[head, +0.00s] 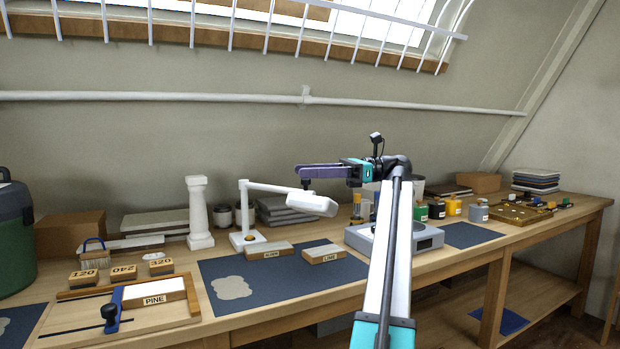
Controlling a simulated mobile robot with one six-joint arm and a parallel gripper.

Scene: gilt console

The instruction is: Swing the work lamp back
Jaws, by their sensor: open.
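The white work lamp (249,222) stands on the bench left of centre, on a square base with a small yellowish spot on it. Its arm reaches to the right and its white head (312,204) hangs over the back of the dark blue mat. My gripper (299,175), with long purple fingers, is above the lamp head and points left. Its fingers are apart and hold nothing. The near finger overlaps the far one in this view. A small dark part shows between the fingers and the lamp head; I cannot tell whether anything touches.
Two labelled wooden blocks (268,252) lie on the blue mat (222,308). A white column (199,215) stands left of the lamp, with grey slabs (285,212) behind it.

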